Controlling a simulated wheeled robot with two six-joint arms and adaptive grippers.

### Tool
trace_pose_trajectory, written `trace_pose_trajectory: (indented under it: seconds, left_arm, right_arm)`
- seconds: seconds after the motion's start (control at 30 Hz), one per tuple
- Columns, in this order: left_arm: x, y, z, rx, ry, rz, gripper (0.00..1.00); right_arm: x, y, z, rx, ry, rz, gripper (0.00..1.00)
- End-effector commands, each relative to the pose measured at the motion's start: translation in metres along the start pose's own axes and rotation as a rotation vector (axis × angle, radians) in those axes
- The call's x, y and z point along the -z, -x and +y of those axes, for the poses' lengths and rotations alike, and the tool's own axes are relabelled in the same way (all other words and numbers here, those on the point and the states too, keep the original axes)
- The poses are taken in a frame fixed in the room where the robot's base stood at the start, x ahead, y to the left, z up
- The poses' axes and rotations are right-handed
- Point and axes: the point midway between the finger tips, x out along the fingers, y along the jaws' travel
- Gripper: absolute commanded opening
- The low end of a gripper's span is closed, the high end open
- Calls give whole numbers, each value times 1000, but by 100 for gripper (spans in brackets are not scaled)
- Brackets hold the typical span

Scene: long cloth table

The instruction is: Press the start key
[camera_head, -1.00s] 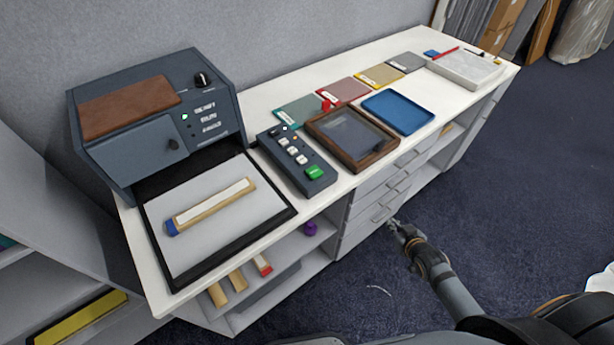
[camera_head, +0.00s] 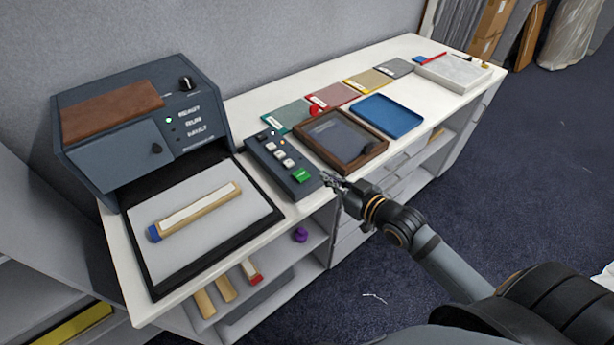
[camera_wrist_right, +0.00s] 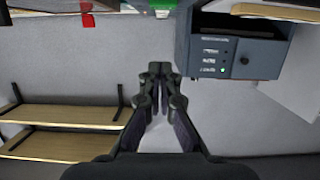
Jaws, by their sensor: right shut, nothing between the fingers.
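A dark control box (camera_head: 268,152) stands on the white table, with a column of small pale keys and a larger green key (camera_head: 300,175) at its near end. The green key's marking is too small to read. My right gripper (camera_head: 330,181) is shut and empty, just right of the green key near the table's front edge. It appears apart from the key, though the exact gap and height are hard to tell. The right wrist view shows its closed fingers (camera_wrist_right: 157,72) and a green patch (camera_wrist_right: 161,13) at the top edge. My left gripper is not in view.
A dark blue machine (camera_head: 200,140) with a tray holding a wooden bar (camera_head: 195,212) stands left of the box. A wood-framed tray (camera_head: 375,150) and a blue tray (camera_head: 388,116) lie to its right. A red knob (camera_head: 313,111) stands behind the wooden frame.

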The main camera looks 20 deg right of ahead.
Motion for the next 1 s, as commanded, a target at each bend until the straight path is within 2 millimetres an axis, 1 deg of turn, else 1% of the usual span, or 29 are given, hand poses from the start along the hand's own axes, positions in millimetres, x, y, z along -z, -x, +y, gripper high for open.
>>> trace_pose_trajectory:
  seconds: [0.03,0.07,0.1,0.23,0.47,0.5,0.6,0.7,0.8,1.0]
  left_arm:
    - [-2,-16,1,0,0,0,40]
    - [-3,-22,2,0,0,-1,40]
    - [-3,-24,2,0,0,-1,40]
    - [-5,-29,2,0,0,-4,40]
    - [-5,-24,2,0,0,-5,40]
    - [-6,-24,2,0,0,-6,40]
    - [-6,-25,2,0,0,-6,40]
    - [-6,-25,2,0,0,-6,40]
    - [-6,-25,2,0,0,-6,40]
    - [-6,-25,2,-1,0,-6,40]
  right_arm:
    - [-6,-10,0,-2,-6,8,0]
    - [-7,-16,0,1,-8,10,0]
    - [-4,-23,0,2,-8,10,0]
    - [0,-47,-2,4,-10,10,0]
    - [3,-94,-3,7,-7,6,0]
    - [-10,-94,-2,8,-5,-2,0]
    - [-25,-96,-2,7,-3,-2,0]
    - [-34,-99,-2,6,-2,0,0]
    - [-38,-100,-2,6,0,1,0]
    - [-39,-100,-2,5,0,2,0]
